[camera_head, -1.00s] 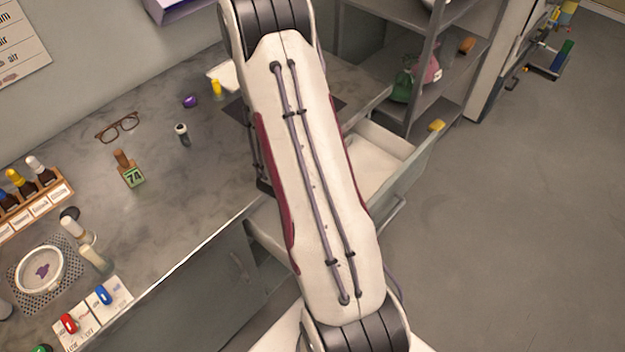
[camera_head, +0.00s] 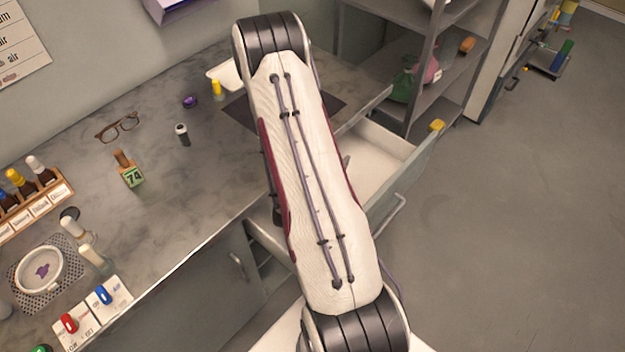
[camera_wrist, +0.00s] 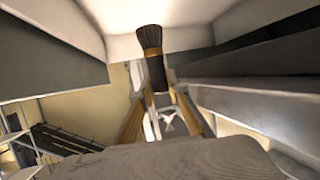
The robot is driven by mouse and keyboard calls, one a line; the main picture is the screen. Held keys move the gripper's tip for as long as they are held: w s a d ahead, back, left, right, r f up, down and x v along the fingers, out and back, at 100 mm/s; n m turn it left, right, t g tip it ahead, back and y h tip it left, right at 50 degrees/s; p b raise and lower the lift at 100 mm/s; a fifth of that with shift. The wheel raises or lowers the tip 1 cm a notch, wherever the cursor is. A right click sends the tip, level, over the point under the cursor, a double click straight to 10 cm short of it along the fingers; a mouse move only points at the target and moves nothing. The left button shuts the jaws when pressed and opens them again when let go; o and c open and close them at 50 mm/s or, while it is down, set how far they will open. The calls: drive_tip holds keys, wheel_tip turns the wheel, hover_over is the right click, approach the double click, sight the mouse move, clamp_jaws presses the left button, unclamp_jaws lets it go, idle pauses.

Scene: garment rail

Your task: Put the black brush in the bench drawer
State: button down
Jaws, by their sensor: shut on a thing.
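The black brush (camera_wrist: 150,38) shows in the wrist view at upper centre, with dark bristles upward in the picture, a yellowish band and a dark handle. In the head view my own arm hides both brush and gripper. The bench drawer (camera_head: 375,158) stands open right of my arm in the head view. Its pale inside looks empty where visible; my arm covers its left part. I cannot tell whether the brush is inside the drawer space.
A dark mat (camera_head: 325,104) lies on the bench behind my arm. Shelves (camera_head: 455,85) stand behind the drawer. The floor (camera_head: 500,240) at right is clear.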

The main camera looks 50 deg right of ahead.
drive_tip(key=shift+f, duration=0.15)
drive_tip(key=shift+f, duration=2.8)
drive_tip(key=shift+f, duration=2.05)
drive_tip(key=shift+f, duration=0.15)
drive_tip(key=c, duration=2)
unclamp_jaws()
drive_tip(key=shift+o, duration=0.2)
